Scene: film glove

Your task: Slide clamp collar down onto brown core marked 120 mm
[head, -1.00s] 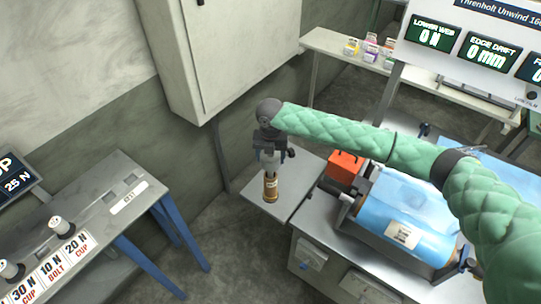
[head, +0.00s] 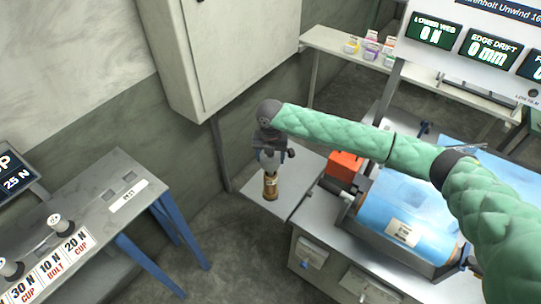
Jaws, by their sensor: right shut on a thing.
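The brown core (head: 270,188) stands upright on a small grey side table, with a pale label on its side. My right gripper (head: 270,160) points down directly over the core's top. It is shut on a greyish piece, seemingly the clamp collar, which is mostly hidden by the fingers. I cannot tell whether the collar is around the core or just above its top. The core's marking is too small to read. My left gripper is not in view.
The side table (head: 309,165) has bare room around the core. A red-orange box (head: 345,164) and a large blue film roll (head: 405,218) sit to the right. A wall cabinet (head: 235,45) hangs behind.

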